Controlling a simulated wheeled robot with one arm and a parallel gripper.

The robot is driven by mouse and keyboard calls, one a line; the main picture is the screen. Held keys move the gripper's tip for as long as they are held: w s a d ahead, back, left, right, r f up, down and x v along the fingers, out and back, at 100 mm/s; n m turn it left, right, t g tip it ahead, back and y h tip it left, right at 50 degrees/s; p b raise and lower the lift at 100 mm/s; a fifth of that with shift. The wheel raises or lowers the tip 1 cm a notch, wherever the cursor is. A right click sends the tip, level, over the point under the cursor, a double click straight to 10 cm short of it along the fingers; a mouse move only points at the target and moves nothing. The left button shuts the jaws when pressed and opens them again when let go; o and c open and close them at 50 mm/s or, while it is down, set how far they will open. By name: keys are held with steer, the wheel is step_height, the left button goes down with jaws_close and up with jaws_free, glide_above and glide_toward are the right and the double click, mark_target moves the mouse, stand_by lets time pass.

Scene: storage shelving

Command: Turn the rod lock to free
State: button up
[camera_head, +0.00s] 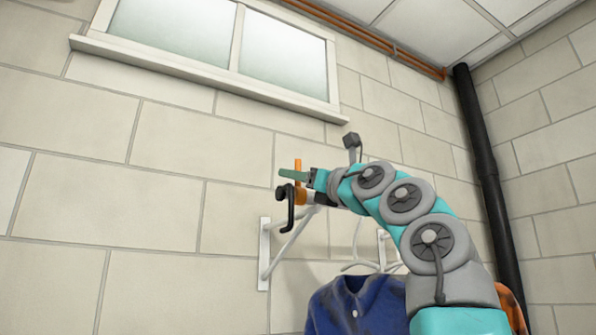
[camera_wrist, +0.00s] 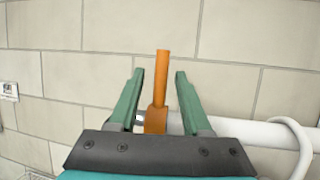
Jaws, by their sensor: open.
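The rod lock shows as an orange lever (camera_wrist: 162,75) standing upright on an orange block (camera_wrist: 155,121) at the end of a white rod (camera_wrist: 245,130) in the wrist view. The lever also shows in the head view (camera_head: 298,167), near the wall. My gripper (camera_wrist: 159,73) is open, with one green finger on each side of the lever and a visible gap on both sides. In the head view, my gripper (camera_head: 293,174) is at the lever's height and partly covers the lock. The lock's markings cannot be made out.
A black hook (camera_head: 290,215) hangs beside the lock. White wall brackets (camera_head: 265,255) stand below it. A blue shirt (camera_head: 345,302) and an orange checked garment (camera_head: 511,306) hang lower down. A black pipe (camera_head: 487,170) runs down the right side. The wall at left is clear.

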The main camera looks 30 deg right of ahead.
jaws_close()
stand_by(0.3)
stand_by(1.1)
